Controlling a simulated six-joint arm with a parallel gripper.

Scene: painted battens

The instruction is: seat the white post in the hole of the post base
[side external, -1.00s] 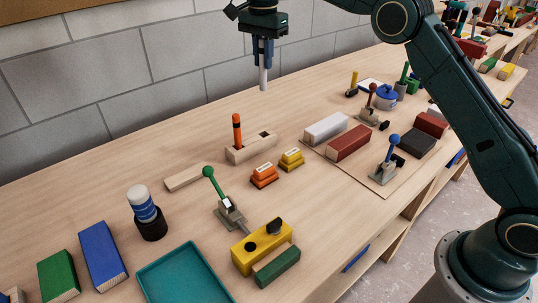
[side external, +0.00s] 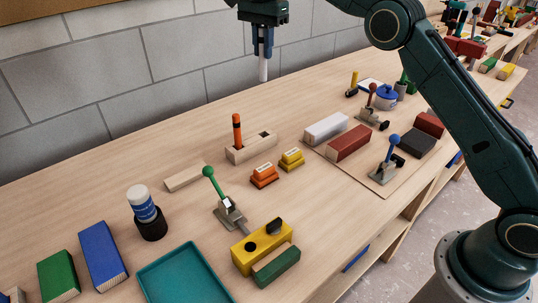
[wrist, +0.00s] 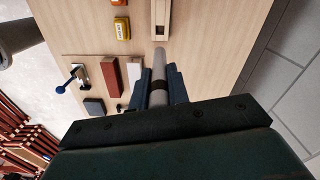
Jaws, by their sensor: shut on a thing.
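My gripper (side external: 263,54) is shut on the white post (side external: 263,71) and holds it upright, high above the bench. In the wrist view the post (wrist: 159,62) sits between the two blue fingers, its free end pointing away from my gripper. A pale wooden block (side external: 243,153), which looks like the post base, lies on the bench below. It has a dark hole near its right end, and an orange post with a dark band (side external: 237,128) stands at its left end. In the wrist view the block (wrist: 153,15) lies beyond the post's end. The post is clear of it.
A green-handled clamp (side external: 230,213) and a yellow holed block (side external: 245,262) are nearer the front. A grey wall (side external: 120,75) runs behind.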

